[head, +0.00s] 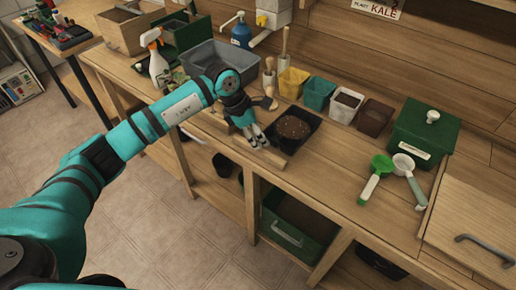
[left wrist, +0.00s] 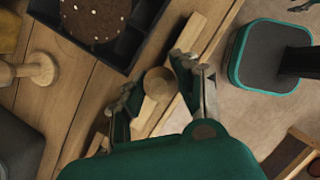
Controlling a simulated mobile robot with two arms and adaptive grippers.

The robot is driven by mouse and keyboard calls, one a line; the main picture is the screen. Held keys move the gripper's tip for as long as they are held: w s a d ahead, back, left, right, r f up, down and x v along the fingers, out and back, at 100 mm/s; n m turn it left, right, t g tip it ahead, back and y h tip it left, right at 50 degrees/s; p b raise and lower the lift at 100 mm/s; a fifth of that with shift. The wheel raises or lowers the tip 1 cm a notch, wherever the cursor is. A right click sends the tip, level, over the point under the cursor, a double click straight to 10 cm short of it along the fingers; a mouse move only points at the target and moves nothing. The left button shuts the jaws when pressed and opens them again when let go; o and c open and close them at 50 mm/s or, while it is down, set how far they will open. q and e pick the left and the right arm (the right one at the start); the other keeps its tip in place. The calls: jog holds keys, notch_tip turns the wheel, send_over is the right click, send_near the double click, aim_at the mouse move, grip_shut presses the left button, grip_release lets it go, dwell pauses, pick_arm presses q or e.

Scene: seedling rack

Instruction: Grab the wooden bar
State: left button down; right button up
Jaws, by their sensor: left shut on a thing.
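The wooden bar (head: 264,154) lies along the front edge of the bench, just in front of the black tray. In the left wrist view the bar (left wrist: 193,36) runs diagonally and has a round wooden knob (left wrist: 159,83) at its middle. My left gripper (head: 255,138) is down at the bar from above. In the left wrist view its fingers (left wrist: 155,80) stand on both sides of the knob and are shut on the bar, which still lies at the bench edge. The fingers hide part of the bar in the head view. My right gripper is in neither view.
The black tray (head: 311,143) with a round brown soil disc (head: 293,127) is right behind the bar. Wooden tools (head: 269,80), coloured pots (head: 318,93) and a grey bin (head: 210,58) stand farther back. Green and white scoops (head: 376,178) lie to the right. Bare bench lies between.

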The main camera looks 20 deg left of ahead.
pick_arm(q)
jog(key=shift+r, duration=0.1)
jog(key=shift+r+b, duration=0.3)
jog(key=shift+r, duration=0.15)
notch_tip(320, 180, up, 2)
jog(key=shift+w+r+b, duration=0.1)
jog(key=shift+r+b, duration=0.05)
jog(key=shift+b, duration=0.4)
jog(key=s+d+r+b, duration=0.1)
jog(key=s+b, duration=0.1)
jog(key=s, duration=0.6)
jog(key=s+d+b, duration=0.1)
jog(key=s, duration=0.7)
jog(key=shift+d+r+b, duration=0.35)
jog(key=shift+d+b, duration=0.05)
jog(key=c, duration=1.6)
grip_release()
jog(key=c, duration=0.4)
